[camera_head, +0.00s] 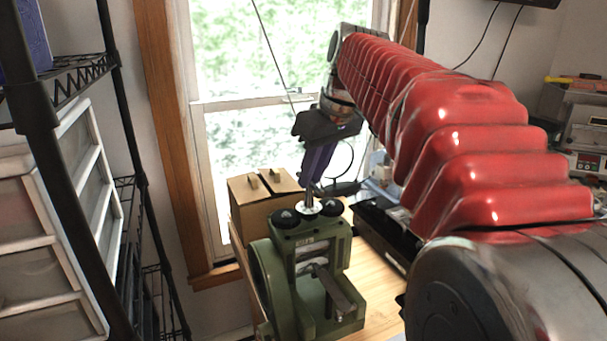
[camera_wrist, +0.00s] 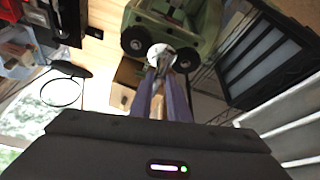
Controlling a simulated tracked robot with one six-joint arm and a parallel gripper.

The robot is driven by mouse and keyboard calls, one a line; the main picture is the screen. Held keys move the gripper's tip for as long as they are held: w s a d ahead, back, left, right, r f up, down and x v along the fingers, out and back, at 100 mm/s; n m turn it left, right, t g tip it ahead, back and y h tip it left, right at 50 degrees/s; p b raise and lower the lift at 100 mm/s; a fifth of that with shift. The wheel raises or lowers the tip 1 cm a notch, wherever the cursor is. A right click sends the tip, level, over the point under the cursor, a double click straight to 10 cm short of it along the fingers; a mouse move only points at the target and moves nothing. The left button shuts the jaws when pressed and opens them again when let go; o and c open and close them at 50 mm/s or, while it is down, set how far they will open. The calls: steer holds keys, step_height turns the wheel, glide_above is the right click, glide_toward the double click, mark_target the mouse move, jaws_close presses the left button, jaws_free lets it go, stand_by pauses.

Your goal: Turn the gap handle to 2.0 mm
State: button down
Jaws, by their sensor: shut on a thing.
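A green rolling mill (camera_head: 306,275) stands on the wooden table, with two black knobs on its top. Between the knobs is a round light dial (camera_head: 312,207) with the gap handle (camera_head: 307,193) rising from its middle. My gripper (camera_head: 309,184) comes down from above, its purple fingers shut on the handle. The wrist view shows the fingers (camera_wrist: 165,78) closed around the handle just over the white dial (camera_wrist: 160,54), with the mill (camera_wrist: 195,22) behind. The fingers partly hide the handle, and the dial's marks are too small to read.
A cardboard box (camera_head: 262,193) stands behind the mill at the window. A black tray-like object (camera_head: 382,232) lies right of the mill. A black wire shelf and white drawers (camera_head: 62,225) stand at the left. Some wooden tabletop (camera_head: 372,290) is bare.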

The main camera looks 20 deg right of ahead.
steer(key=shift+d, duration=0.15)
stand_by(0.3)
steer(key=c, duration=1.3)
jaws_free()
steer(key=shift+c, duration=0.2)
steer(key=v, duration=1.4)
steer(key=shift+f, duration=0.1)
